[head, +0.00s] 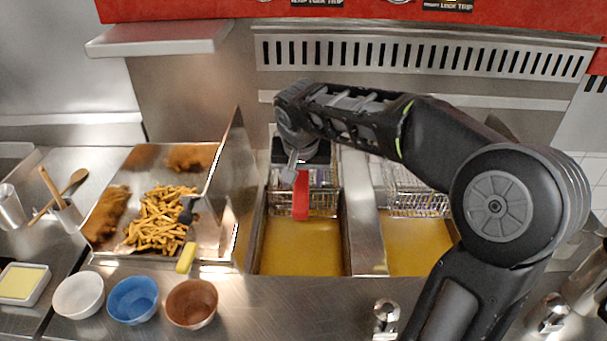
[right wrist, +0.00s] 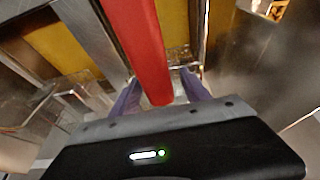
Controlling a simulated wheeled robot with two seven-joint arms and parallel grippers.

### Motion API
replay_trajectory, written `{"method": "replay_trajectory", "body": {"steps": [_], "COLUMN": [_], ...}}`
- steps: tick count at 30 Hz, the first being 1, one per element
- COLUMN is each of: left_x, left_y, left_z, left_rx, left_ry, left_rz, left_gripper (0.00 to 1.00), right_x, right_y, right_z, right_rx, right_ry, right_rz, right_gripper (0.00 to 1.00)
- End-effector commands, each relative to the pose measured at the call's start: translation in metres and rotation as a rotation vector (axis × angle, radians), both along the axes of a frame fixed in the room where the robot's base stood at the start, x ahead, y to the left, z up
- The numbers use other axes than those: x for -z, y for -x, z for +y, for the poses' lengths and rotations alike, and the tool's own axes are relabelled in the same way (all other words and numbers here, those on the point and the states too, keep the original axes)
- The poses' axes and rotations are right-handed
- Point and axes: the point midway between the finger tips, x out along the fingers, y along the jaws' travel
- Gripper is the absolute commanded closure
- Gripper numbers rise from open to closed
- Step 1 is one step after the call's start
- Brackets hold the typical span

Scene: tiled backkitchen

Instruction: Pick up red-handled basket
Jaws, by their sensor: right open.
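The red-handled basket is a wire basket (head: 323,178) in the left fryer well, with its red handle (head: 300,196) pointing toward the front over the oil. My right gripper (head: 291,168) reaches over it from the right and hangs just above and behind the handle in the head view. In the right wrist view the red handle (right wrist: 138,45) runs down between the two fingers of my open right gripper (right wrist: 160,90), with space on both sides. The arm and gripper hide part of the basket. My left gripper is not in view.
A second wire basket (head: 418,203) sits in the right fryer well, partly behind my arm. A metal tray of fries (head: 160,218) with a yellow-handled scoop (head: 187,258) stands left. White, blue (head: 133,299) and brown bowls line the front. A slotted metal back wall (head: 420,54) stands behind.

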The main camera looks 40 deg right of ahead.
Motion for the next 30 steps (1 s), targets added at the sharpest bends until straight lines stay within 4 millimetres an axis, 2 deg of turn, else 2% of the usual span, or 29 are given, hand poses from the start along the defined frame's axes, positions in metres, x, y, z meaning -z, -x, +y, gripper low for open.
{"method": "replay_trajectory", "body": {"steps": [5, 22, 30], "left_x": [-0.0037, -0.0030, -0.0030], "left_y": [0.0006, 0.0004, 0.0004], "left_z": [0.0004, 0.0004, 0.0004], "left_rx": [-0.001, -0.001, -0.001], "left_ry": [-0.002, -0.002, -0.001], "left_rz": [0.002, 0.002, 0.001], "left_gripper": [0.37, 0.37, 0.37], "right_x": [0.0142, 0.0145, 0.0145], "right_y": [-0.0049, -0.0049, -0.0049], "right_z": [-0.0033, -0.0034, -0.0033], "right_rx": [-0.001, 0.000, 0.000], "right_ry": [0.000, 0.000, 0.000], "right_rz": [0.000, -0.001, -0.001], "right_gripper": [0.45, 0.45, 0.67]}}
